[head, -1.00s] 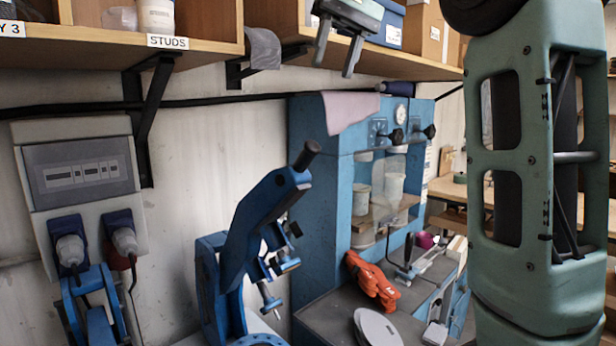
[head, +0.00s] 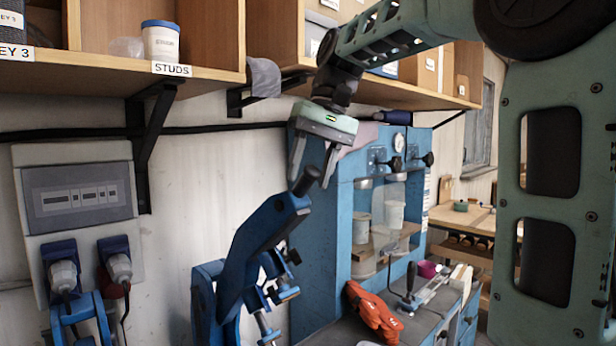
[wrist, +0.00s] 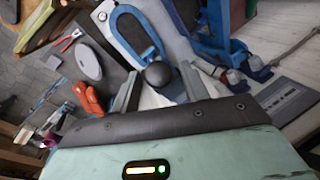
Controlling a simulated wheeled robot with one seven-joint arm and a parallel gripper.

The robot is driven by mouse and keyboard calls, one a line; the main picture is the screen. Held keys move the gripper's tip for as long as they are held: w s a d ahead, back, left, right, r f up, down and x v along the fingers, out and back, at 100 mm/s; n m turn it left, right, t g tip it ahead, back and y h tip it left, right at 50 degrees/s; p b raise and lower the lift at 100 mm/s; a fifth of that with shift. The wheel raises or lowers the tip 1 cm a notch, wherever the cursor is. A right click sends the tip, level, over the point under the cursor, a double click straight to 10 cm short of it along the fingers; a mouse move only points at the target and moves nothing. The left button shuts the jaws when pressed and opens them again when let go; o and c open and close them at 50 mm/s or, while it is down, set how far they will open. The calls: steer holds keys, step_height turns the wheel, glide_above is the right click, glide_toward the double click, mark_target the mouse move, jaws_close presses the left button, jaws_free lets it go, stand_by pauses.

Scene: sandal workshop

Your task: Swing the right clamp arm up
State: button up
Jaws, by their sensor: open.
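The right clamp arm (head: 258,232) is blue with a black handle (head: 303,184). In the head view it slants up to the right, handle end highest. My gripper (head: 311,181) is open, pointing down at the handle's top end. In the wrist view the round black handle end (wrist: 158,75) shows between my two fingers, with a gap on either side. I cannot tell how deep it sits between them. A second blue clamp (head: 84,318) is at the lower left of the head view, partly cut off.
A shelf (head: 90,66) with a tub (head: 160,42) runs above, close over my gripper. A blue cabinet (head: 338,240) stands right behind the clamp. Orange gloves (head: 374,312) lie on the bench at right. A grey socket box (head: 75,190) hangs at left.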

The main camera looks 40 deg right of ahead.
steer(key=shift+x, duration=0.9)
steer(key=shift+c, duration=0.4)
